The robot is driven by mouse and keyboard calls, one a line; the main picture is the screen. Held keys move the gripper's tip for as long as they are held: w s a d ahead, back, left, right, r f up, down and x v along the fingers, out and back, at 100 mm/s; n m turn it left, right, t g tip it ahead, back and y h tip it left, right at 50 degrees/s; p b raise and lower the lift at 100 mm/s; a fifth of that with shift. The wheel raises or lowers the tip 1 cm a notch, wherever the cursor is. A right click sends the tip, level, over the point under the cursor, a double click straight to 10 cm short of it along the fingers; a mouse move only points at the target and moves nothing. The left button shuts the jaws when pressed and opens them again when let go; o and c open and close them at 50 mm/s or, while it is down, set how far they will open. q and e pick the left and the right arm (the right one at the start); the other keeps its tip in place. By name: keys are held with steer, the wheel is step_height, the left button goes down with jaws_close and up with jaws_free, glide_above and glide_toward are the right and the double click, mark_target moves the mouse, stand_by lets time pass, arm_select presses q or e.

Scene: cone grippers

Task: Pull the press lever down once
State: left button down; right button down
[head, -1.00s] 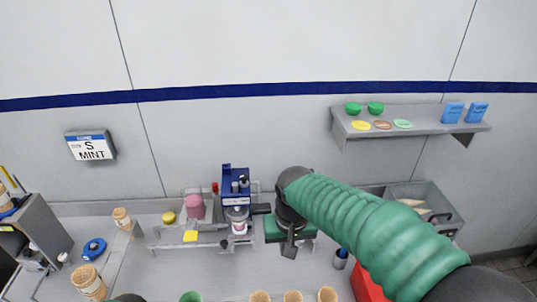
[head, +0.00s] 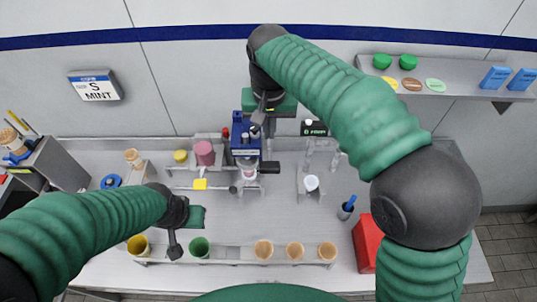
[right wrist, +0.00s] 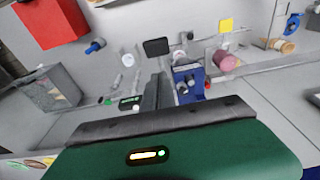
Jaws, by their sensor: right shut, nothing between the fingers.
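The blue press (head: 247,130) stands at the back of the counter, against the wall. A black handle (head: 269,167), which looks like its lever, sticks out to the right of its front. A pale cup (head: 249,174) sits under the press. My right gripper (head: 258,125) is shut and empty, close to the upper right of the press; I cannot tell if it touches. In the right wrist view the shut fingers (right wrist: 158,88) lie beside the blue press (right wrist: 188,82), with the black handle (right wrist: 157,47) beyond their tips. My left gripper (head: 174,250) hangs over the front left counter; its jaws are unclear.
A red box (head: 368,243) sits at right.

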steer(key=p, duration=0.2)
glide_above(270, 164)
steer(key=w, duration=0.1)
steer(key=f, duration=0.5)
steer(key=shift+d+f, duration=0.25)
steer(key=shift+f, duration=0.1)
steer(key=f, duration=0.1)
steer(key=s+f+p, duration=0.1)
steer(key=f, duration=0.2)
steer(key=shift+s+a+f, duration=0.3)
steer(key=shift+s+a, duration=0.05)
steer(key=shift+a, duration=0.05)
steer(key=shift+w+a+f, duration=0.1)
steer(key=shift+f, duration=0.25)
steer(key=shift+d, duration=0.2)
